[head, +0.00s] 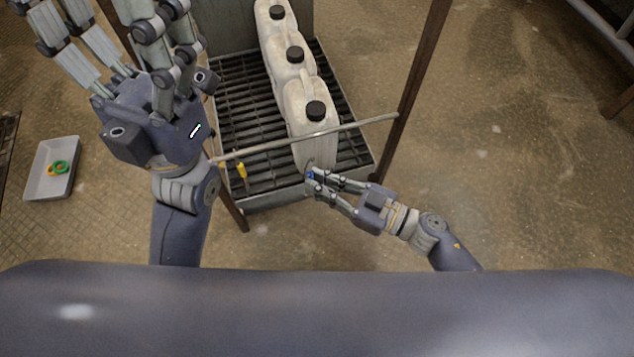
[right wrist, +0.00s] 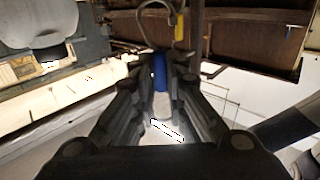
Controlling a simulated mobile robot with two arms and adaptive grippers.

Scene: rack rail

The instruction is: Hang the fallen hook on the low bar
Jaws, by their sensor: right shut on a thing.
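The low bar (head: 360,126) is a thin grey rod running across the front of the rack between two brown posts. My right gripper (head: 312,176) is shut on a hook with a blue grip (head: 310,174), just in front of and below the bar. In the right wrist view the blue grip (right wrist: 160,72) sits between the fingertips, with its grey curved wire (right wrist: 158,12) beyond them. I cannot tell whether the wire touches the bar. A yellow hook (head: 241,170) is near the bar's left end. My left gripper (head: 108,45) is raised at upper left, fingers spread and empty.
Several white jugs with black caps (head: 310,120) stand in a row on a dark slatted platform (head: 235,115) behind the bar. A brown post (head: 418,70) rises at the right. A grey tray (head: 42,182) with green and orange rings lies on the floor at left.

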